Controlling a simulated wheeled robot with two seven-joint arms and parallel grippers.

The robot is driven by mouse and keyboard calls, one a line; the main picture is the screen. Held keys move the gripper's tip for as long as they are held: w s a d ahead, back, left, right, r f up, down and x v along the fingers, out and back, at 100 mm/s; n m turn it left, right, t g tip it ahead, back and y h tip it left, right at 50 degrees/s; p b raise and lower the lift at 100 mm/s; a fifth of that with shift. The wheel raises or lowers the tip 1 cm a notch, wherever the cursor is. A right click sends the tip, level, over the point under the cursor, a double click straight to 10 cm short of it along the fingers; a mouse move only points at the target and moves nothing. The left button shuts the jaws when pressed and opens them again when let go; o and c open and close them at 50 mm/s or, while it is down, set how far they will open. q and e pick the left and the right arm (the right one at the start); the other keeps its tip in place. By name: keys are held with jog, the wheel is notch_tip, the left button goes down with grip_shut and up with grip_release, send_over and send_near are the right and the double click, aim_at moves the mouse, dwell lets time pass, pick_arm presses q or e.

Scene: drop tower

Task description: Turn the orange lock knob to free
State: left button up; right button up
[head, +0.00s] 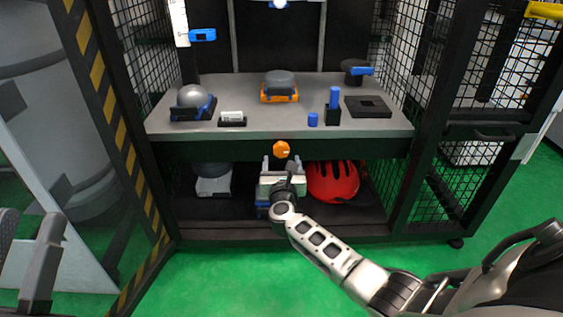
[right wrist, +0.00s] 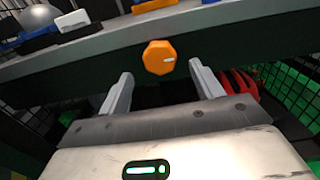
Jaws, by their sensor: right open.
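The orange lock knob (head: 281,149) sits on the dark front rail under the grey bench top. My right gripper (head: 281,161) is open just below and in front of the knob. In the right wrist view its two fingers (right wrist: 161,72) stand apart, on either side of the knob's lower part, with nothing between them; contact does not show. A grey part at the lower left edge seems to be my left gripper (head: 35,258); its jaws are unclear.
On the bench (head: 250,128) stand a grey dome (head: 191,96), an orange-based disc (head: 279,87), blue pegs (head: 333,98) and a black square plate (head: 368,107). A red helmet (head: 333,182) lies on the shelf below, right of my right gripper. Mesh walls flank the bench.

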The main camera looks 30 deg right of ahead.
aim_at(281, 153)
jog(key=b+x, duration=0.1)
jog(key=x, duration=0.1)
jog(key=shift+w+d+f, duration=0.1)
jog(key=shift+w+d, duration=0.1)
jog(key=shift+w, duration=0.05)
pick_arm(q)
jog(key=shift+s+d+r+m+h, duration=0.1)
jog(key=shift+s+r+m+h, duration=0.3)
jog(key=shift+r+m+h, duration=0.45)
jog(key=shift+s+r+m+h, duration=0.4)
jog(key=shift+m+h, duration=0.55)
jog(key=shift+m, duration=0.4)
pick_arm(e)
jog(key=shift+w+d, duration=0.25)
jog(key=shift+w, duration=0.2)
jog(key=c, duration=1)
pick_arm(q)
jog(key=shift+w, duration=0.1)
